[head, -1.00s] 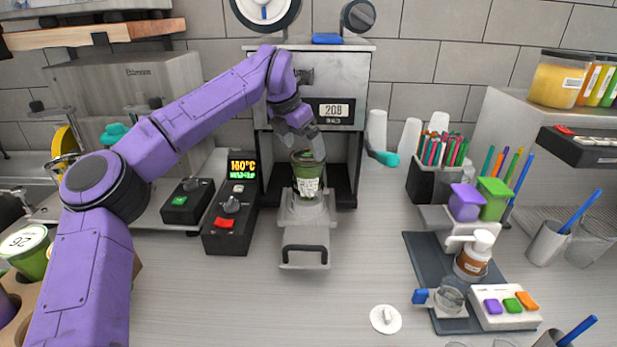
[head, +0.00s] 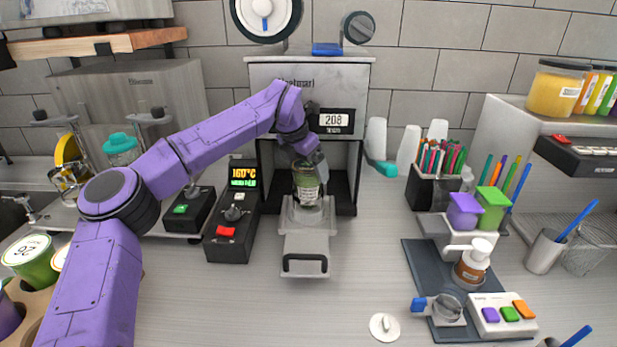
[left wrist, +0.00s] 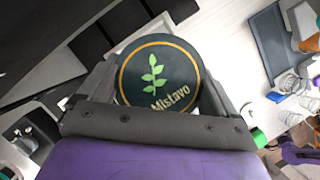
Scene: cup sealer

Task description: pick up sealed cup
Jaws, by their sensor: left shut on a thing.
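The sealed cup (head: 307,186) is green with a pale label and stands upright at the pulled-out tray (head: 306,245) of the cup sealer (head: 310,85). In the left wrist view its dark lid (left wrist: 158,75) shows a green leaf print and a gold ring. My left gripper (head: 308,166) comes down from above and is shut on the cup, with a finger on either side of the lid. I cannot tell whether the cup's base still touches the tray. My right gripper is not in view.
A control box (head: 232,215) with a lit display stands left of the tray. A cup holder (head: 28,310) with filled cups is at the lower left. A dark mat (head: 420,262) with a pump bottle (head: 473,262) lies to the right. The counter before the tray is clear.

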